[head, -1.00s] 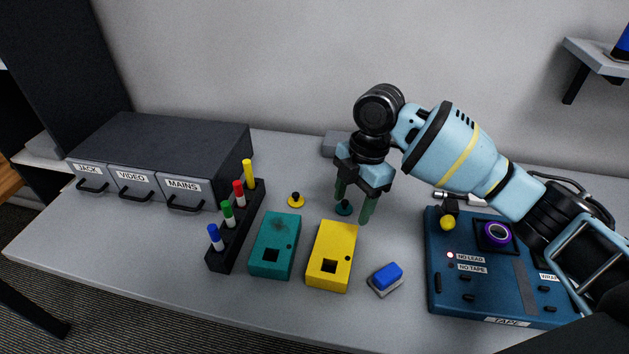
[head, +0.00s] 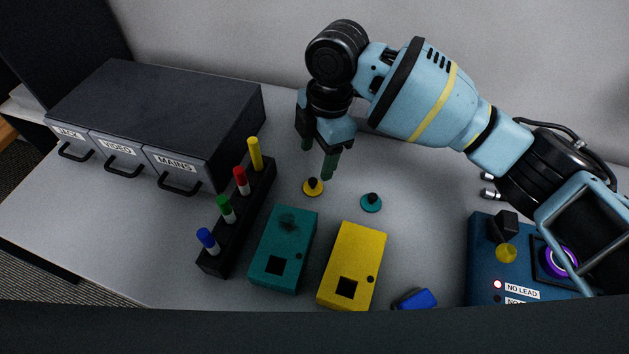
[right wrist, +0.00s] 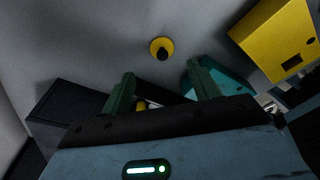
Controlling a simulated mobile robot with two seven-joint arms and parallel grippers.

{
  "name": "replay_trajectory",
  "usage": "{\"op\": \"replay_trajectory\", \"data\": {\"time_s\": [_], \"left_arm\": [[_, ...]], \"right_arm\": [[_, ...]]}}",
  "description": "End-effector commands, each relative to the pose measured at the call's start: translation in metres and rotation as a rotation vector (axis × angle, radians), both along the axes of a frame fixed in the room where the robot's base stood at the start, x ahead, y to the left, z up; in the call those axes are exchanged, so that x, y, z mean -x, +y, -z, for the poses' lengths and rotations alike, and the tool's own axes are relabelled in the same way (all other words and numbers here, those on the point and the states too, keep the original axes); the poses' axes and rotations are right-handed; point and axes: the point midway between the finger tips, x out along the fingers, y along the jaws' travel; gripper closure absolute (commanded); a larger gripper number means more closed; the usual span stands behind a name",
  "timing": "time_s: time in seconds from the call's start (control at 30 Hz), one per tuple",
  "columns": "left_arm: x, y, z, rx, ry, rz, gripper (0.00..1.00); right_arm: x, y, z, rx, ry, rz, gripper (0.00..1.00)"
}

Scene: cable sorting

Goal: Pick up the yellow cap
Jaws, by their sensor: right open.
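The yellow cap (head: 313,187) is a small yellow disc with a dark knob, lying on the grey table behind the teal and yellow boxes. It also shows in the right wrist view (right wrist: 162,48), beyond the fingertips and roughly between them. My right gripper (head: 317,162) is open and empty, above the table just behind the cap and apart from it. In the right wrist view its two green fingers (right wrist: 160,88) stand wide apart. A teal cap (head: 371,203) lies to the right of the yellow cap. My left gripper is not in view.
A teal box (head: 283,250) and a yellow box (head: 352,266) stand in front of the caps. A black rack (head: 240,230) of coloured markers and a drawer unit (head: 150,115) are on the left.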

Motion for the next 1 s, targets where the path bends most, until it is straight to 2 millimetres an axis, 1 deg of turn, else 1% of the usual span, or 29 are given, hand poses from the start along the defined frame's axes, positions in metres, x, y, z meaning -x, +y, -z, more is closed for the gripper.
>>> {"op": "replay_trajectory", "data": {"time_s": [0.03,0.1,0.27,0.37,0.6,0.7,0.8,0.97,1.0], "left_arm": [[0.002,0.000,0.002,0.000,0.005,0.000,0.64],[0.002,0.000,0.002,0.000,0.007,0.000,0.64],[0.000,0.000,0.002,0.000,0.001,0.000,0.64],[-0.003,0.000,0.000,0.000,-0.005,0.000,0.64],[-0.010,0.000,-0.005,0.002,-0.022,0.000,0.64],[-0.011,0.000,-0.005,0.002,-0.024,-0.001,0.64],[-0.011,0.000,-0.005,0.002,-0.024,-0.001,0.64],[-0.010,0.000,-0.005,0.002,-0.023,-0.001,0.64],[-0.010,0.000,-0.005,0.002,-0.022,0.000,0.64]], "right_arm": [[0.001,0.000,0.007,0.001,0.003,0.001,0.39],[0.001,0.001,0.014,0.001,0.003,0.001,0.39],[0.002,0.001,0.017,0.000,0.001,0.001,0.39],[0.003,0.002,0.024,0.000,0.002,0.001,0.39],[0.009,0.004,0.056,0.001,0.002,0.002,0.39],[0.009,0.006,0.065,0.000,0.002,0.001,0.39],[0.010,0.006,0.069,0.000,0.002,0.001,0.39],[0.010,0.006,0.069,0.000,0.001,0.001,0.39],[0.010,0.006,0.068,0.000,0.001,0.001,0.40]]}}
